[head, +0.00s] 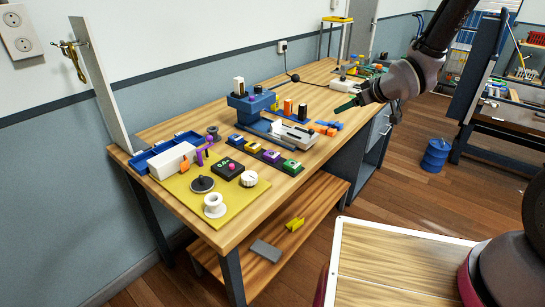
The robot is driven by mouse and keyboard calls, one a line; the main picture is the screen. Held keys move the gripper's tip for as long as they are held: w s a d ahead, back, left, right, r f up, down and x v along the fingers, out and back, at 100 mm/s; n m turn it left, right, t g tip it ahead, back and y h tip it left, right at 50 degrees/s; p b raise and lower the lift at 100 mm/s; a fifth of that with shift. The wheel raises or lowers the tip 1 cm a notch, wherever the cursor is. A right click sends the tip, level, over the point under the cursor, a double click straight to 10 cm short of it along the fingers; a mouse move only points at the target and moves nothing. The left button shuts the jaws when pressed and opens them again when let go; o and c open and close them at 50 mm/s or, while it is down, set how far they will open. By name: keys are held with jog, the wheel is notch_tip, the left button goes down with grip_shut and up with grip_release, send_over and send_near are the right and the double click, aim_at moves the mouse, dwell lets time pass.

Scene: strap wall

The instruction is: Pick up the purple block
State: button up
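Purple shows on several small things on the wooden workbench (330,75). A purple block-like piece (271,157) sits in a row between a yellow piece (252,146) and a green piece (291,167). A thin purple piece (201,153) stands by the white box at the left. I cannot tell for sure which is the purple block. My gripper (346,104) reaches in from the upper right, above the bench's right edge and well apart from the purple pieces. Its dark greenish fingers are too small to tell open from shut. I see nothing held.
A blue stand (251,103) with upright pegs rises behind the row. A yellow mat (232,205) with a dark timer-like box, knob and spools covers the near left end. A blue tray (158,158) lies beside a tall white panel (101,85). A lower shelf holds a yellow piece (294,224).

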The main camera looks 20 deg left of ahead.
jog(key=s+a+f+n+g+y, duration=0.1)
jog(key=s+a+f+n+y, duration=0.1)
jog(key=s+a+f, duration=0.4)
jog(key=n+g+y, duration=0.2)
jog(key=y, duration=0.1)
send_near(273, 154)
jog(key=x, duration=0.3)
jog(key=shift+w+r, duration=0.2)
jog(key=shift+s+x, duration=0.2)
jog(key=shift+x, duration=2.9)
jog(key=shift+f, duration=0.15)
grip_shut()
